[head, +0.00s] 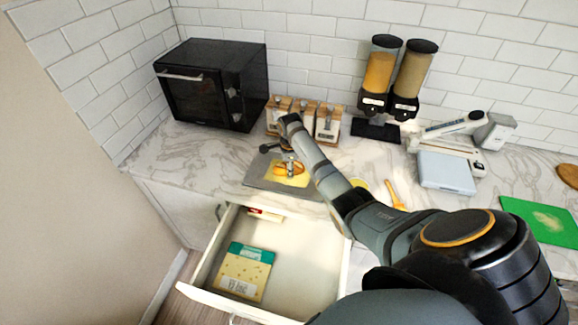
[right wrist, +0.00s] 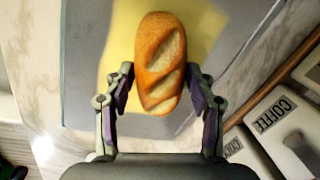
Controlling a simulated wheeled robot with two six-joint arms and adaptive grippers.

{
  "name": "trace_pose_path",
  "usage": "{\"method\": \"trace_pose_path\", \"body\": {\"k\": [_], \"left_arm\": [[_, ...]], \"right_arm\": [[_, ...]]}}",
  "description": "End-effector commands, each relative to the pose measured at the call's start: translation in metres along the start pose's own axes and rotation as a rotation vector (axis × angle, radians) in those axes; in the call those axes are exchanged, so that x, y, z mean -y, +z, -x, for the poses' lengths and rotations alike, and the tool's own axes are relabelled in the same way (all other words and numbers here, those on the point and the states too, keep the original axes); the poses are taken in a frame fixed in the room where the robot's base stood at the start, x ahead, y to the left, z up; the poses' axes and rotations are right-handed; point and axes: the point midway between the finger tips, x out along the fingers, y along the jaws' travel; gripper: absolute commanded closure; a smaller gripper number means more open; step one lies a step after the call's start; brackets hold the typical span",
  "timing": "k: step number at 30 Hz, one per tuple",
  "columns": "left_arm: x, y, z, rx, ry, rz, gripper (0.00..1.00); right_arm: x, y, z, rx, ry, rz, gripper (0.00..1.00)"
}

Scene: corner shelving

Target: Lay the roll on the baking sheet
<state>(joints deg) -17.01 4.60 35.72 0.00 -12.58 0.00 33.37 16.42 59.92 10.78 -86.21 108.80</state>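The roll (head: 283,168) is a golden-brown loaf with pale slashes. It lies over a yellow sheet (head: 264,177) on a flat grey tray (head: 257,180), which I take for the baking sheet. The right wrist view shows the roll (right wrist: 160,60) lengthwise above the yellow sheet (right wrist: 205,25) and the grey tray (right wrist: 85,60). Whether the roll rests fully on the sheet is hard to tell. My left gripper is out of view.
An open drawer (head: 309,262) with a teal-topped packet (head: 243,272) juts out below the counter. A black oven (head: 212,84) stands left, with canisters (head: 328,122) behind the tray and dispensers (head: 398,85) farther back. A scale (head: 445,171) and green board (head: 541,220) lie right.

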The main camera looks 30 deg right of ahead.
Motion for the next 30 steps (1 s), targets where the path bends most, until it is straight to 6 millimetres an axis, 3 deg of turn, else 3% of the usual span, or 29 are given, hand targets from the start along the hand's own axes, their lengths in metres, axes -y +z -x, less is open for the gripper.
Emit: {"method": "trace_pose_path", "body": {"k": [2, 14, 24, 30], "left_arm": [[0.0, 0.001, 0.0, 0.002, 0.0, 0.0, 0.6], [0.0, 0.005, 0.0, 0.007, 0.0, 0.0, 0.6], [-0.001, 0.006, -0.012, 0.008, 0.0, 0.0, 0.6], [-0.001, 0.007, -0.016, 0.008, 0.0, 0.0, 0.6]], "right_arm": [[0.0, 0.0, 0.0, 0.0, 0.001, 0.0, 0.29], [0.001, 0.0, 0.009, 0.001, -0.003, 0.0, 0.29], [0.001, 0.0, 0.086, 0.002, -0.004, 0.001, 0.29], [0.001, 0.0, 0.116, 0.0, -0.002, -0.001, 0.29]]}}
